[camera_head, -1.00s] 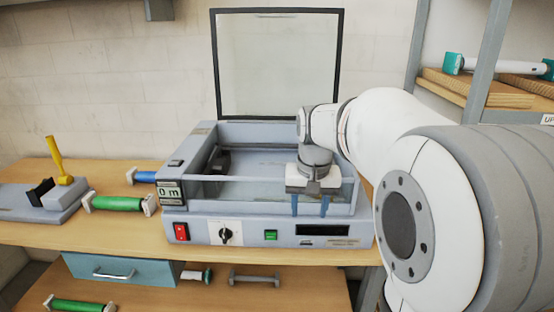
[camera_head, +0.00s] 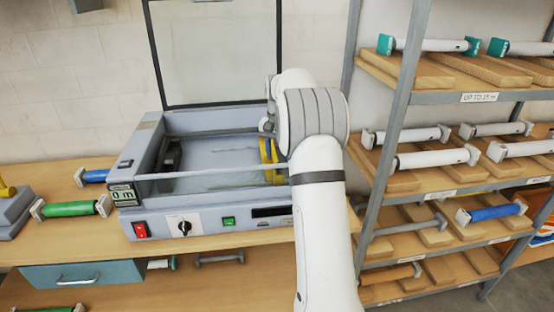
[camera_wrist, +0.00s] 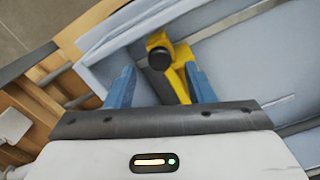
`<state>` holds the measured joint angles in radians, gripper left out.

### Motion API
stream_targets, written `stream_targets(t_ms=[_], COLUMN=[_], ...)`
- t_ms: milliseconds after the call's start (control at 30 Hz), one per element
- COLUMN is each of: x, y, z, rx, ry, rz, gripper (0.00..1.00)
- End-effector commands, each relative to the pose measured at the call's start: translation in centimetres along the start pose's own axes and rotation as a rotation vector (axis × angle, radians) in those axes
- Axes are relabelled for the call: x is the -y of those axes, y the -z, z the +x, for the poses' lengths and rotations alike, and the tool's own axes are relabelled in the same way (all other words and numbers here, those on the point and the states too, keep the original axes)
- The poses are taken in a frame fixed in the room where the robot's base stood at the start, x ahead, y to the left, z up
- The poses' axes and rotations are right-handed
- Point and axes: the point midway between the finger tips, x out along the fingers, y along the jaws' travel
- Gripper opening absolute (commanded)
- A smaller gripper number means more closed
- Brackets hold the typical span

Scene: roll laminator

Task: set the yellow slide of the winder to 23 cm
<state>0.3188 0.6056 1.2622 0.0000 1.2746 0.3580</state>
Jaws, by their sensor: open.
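The winder (camera_head: 150,150) is a grey-blue open box on the bench, with its clear lid raised behind it. Its yellow slide (camera_head: 268,158) stands at the right end of the box, partly hidden by my arm in the head view. In the wrist view the yellow slide (camera_wrist: 180,72) has a round black knob (camera_wrist: 160,58). My gripper (camera_wrist: 159,70) is open, its blue fingers on either side of the slide; contact cannot be told. A pale strip with tick marks (camera_wrist: 125,30) runs along the box rim; its numbers are unreadable. The head view hides my fingers.
A shelf rack (camera_head: 392,130) with rolls stands close on the right of the winder. A green roll (camera_head: 75,208) and a blue roll (camera_head: 94,176) lie on the bench to the left.

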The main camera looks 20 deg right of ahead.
Motion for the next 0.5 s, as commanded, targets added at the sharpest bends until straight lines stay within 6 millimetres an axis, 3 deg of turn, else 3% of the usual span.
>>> stream_targets(t_ms=[200,500], x=[0.0,0.1], y=[-0.1,-0.1], z=[2.6,3.3], rx=[0.002,-0.001], ry=[-0.001,0.0], rz=[-0.001,-0.002], gripper=[0.48,0.48])
